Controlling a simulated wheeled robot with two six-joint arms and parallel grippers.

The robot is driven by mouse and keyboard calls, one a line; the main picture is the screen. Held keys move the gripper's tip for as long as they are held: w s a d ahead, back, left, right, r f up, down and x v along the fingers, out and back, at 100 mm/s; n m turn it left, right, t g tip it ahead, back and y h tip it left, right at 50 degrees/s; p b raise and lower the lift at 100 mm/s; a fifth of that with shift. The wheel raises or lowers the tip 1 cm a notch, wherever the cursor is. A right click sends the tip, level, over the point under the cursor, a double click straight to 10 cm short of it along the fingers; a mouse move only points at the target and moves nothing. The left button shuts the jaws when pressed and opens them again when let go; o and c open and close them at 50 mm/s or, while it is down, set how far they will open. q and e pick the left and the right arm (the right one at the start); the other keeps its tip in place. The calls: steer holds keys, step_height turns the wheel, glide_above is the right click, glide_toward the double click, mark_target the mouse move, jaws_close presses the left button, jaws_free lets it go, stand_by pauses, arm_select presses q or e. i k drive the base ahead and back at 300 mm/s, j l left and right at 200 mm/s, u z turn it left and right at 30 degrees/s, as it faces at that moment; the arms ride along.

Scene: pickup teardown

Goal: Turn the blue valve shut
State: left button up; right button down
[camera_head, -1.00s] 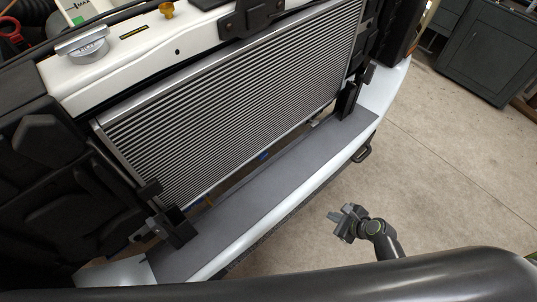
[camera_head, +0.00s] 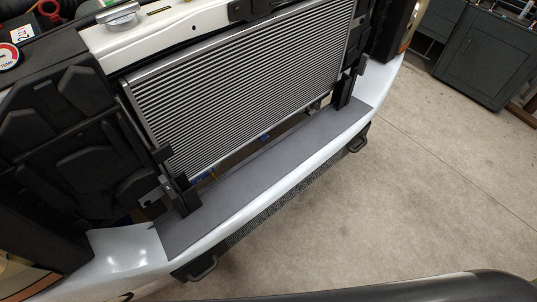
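The silver finned radiator (camera_head: 240,85) stands tilted in the open front of the pickup. Neither my left nor my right gripper is in view.
The grey shelf (camera_head: 265,168) runs along the white front bumper (camera_head: 130,250). Black tow hooks (camera_head: 203,268) stick out below it. Black brackets (camera_head: 184,197) flank the radiator. Bare concrete floor (camera_head: 400,190) lies to the right. A dark cabinet (camera_head: 485,55) stands at the back right.

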mark_target(263, 138)
steer(key=k+u, duration=0.1)
steer(key=u, duration=0.65)
steer(key=k+j+u, duration=0.1)
steer(key=u, duration=0.25)
steer(key=l+u, duration=0.4)
steer(key=l, duration=0.4)
steer(key=l+u, duration=0.45)
steer(key=l, duration=0.4)
